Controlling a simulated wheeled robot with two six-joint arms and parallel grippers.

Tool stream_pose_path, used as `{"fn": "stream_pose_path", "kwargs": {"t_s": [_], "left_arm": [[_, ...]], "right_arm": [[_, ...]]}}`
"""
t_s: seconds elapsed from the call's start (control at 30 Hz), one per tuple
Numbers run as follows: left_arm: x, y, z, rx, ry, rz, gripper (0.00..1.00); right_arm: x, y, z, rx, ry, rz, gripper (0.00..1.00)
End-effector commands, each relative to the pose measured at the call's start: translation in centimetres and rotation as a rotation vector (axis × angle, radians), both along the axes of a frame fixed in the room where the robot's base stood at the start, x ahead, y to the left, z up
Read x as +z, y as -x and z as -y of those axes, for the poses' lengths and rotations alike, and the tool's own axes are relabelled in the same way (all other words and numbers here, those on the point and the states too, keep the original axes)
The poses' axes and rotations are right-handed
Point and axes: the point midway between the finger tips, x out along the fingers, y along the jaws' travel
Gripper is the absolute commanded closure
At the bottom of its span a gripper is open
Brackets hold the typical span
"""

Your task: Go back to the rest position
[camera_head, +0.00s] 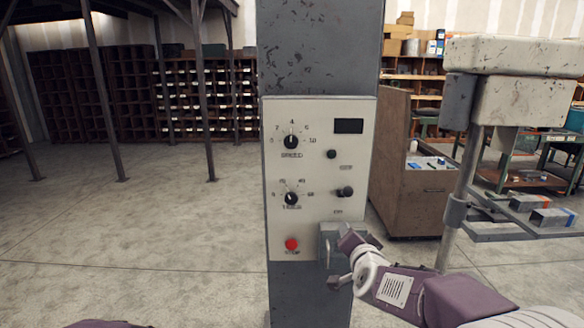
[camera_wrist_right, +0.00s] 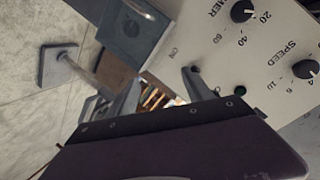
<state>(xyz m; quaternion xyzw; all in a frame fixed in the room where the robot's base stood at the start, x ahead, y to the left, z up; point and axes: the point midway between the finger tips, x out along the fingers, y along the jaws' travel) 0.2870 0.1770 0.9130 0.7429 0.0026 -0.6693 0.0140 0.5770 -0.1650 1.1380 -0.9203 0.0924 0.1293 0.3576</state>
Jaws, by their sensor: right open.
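My right gripper (camera_head: 341,262) is in front of the lower right corner of a pale control panel (camera_head: 367,215). Its jaws are apart and hold nothing that I can see. In the right wrist view its two fingers (camera_wrist_right: 162,82) stand open, with the panel face (camera_wrist_right: 205,35) beyond them at the upper right. My right arm comes in from the lower right. My left gripper is out of view; only a purple bit of my own body shows at the bottom left.
The panel is on a grey column (camera_head: 318,50). It carries a speed dial (camera_head: 291,141), a timer dial (camera_head: 291,198), a red stop button (camera_head: 291,244) and a dark display (camera_head: 348,126). A grey box (camera_head: 328,240) is behind my right gripper. A worn machine (camera_head: 520,95) stands right; floor is clear left.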

Motion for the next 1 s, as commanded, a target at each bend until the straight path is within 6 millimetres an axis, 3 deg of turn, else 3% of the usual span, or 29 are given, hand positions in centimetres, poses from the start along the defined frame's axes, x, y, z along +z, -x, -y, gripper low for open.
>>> {"fn": "stream_pose_path", "kwargs": {"t_s": [0.03,0.17,0.3,0.4,0.5,0.6,1.0], "left_arm": [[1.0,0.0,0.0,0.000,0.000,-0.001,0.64],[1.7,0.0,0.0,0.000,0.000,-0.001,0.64],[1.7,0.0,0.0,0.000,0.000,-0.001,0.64],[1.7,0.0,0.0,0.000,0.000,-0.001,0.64],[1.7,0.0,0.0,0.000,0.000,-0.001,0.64],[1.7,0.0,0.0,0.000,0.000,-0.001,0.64],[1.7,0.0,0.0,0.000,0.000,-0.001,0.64]], "right_arm": [[-2.1,2.1,0.7,0.042,0.052,-0.110,0.41],[-10.1,9.6,1.2,0.206,0.186,-0.443,0.41],[-17.2,19.2,1.1,0.413,0.303,-0.783,0.41],[-19.9,24.6,1.2,0.535,0.360,-0.962,0.41],[-20.9,27.9,1.5,0.618,0.397,-1.077,0.41],[-21.0,29.2,1.6,0.657,0.409,-1.129,0.41],[-21.0,29.1,1.5,0.662,0.411,-1.125,0.41]]}}
